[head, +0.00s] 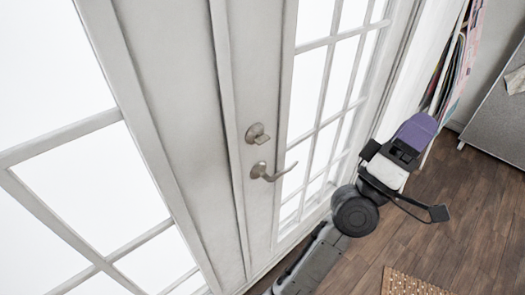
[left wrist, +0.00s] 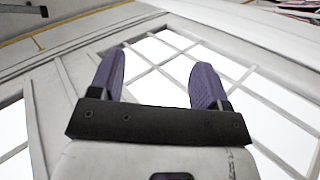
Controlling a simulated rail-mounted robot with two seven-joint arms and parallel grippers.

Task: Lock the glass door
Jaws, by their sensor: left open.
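The white double glass door (head: 178,110) fills the left and middle of the head view and looks closed. On its middle stile sits a small metal thumb-turn lock (head: 257,134). A lever handle (head: 268,172) is just below it, pointing right. My left gripper (head: 417,130), with purple fingers, is right of the door's lock and handle, clear of both. In the left wrist view its two fingers (left wrist: 158,72) are spread with nothing between them, and door panes show beyond. Neither lock nor handle can be made out there. My right gripper is in neither view.
Hanging fabrics or boards (head: 457,65) stand by the wall beyond my left gripper. A grey panel (head: 496,100) is at the right edge. A woven mat (head: 405,284) lies on the wooden floor (head: 450,225). The space before the lock looks free.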

